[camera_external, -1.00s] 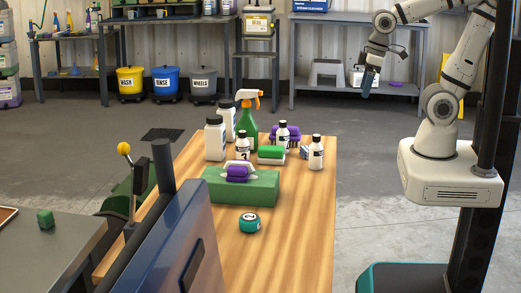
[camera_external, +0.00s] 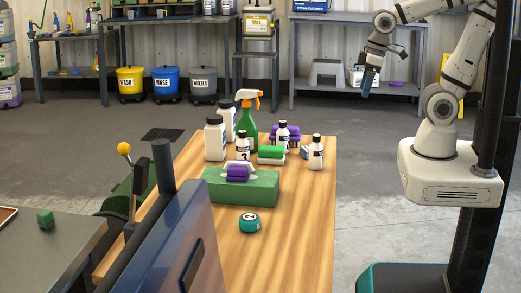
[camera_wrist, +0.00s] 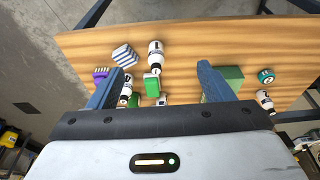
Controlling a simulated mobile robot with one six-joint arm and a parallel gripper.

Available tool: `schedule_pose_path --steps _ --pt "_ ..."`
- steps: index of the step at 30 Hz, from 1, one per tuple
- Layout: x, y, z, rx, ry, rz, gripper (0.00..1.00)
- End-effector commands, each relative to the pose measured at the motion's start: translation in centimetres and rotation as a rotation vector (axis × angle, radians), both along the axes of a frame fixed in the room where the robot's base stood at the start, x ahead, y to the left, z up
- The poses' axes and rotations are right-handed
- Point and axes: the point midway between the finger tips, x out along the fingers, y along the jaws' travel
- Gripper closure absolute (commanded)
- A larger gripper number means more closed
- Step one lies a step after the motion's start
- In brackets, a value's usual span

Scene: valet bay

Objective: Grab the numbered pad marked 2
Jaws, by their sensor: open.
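Pads lie on the wooden table. A purple pad with a white part (camera_external: 237,174) rests on a green block (camera_external: 265,190). A green and white pad (camera_external: 271,153) lies behind it; a green pad also shows in the wrist view (camera_wrist: 152,87). I cannot read a number 2 on any pad. My gripper (camera_external: 369,82) is open and empty, raised behind and right of the table, apart from everything. In the wrist view its two blue fingers (camera_wrist: 161,69) stand wide apart, with the table beyond them; they and my wrist hide part of it.
Small bottles (camera_external: 316,153) (camera_external: 243,147) (camera_external: 283,134), large white bottles (camera_external: 214,139) and a green spray bottle (camera_external: 249,124) crowd the pads. A teal tin (camera_external: 249,222) is in front; the table's near right is clear.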

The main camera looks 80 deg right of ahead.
Motion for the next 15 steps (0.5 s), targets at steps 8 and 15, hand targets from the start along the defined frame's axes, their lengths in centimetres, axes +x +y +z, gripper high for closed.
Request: schedule_pose_path --steps 8,15 --pt "0.0 0.0 0.0 0.0 0.0 0.0 0.24" --pt "0.33 0.13 0.07 0.0 0.001 0.007 0.24"
